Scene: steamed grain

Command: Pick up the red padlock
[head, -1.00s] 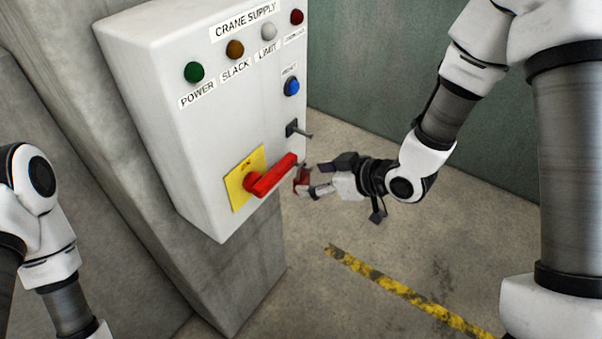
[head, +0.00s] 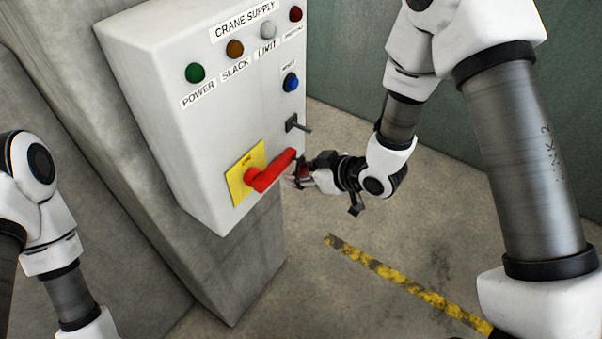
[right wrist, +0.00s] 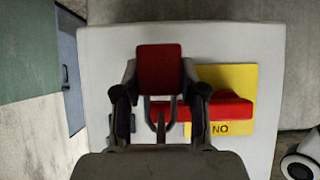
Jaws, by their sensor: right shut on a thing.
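The red padlock is between the fingertips of my right gripper (head: 305,172), which is shut on it. In the right wrist view the padlock's red body (right wrist: 159,68) shows between the two dark fingers (right wrist: 160,96), with its grey shackle below the body. In the head view the gripper mostly hides the padlock. The gripper is just right of the free end of the red switch handle (head: 271,172). I cannot tell whether they touch. My left gripper is out of the head view; only part of my left arm shows.
The white crane supply box (head: 160,110) has lamps, a blue button (head: 291,83), a small lever (head: 297,125) and a yellow plate (head: 240,186) behind the handle. It is on a concrete pillar (head: 230,275). The floor to the right is open, with a yellow-black stripe (head: 400,282).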

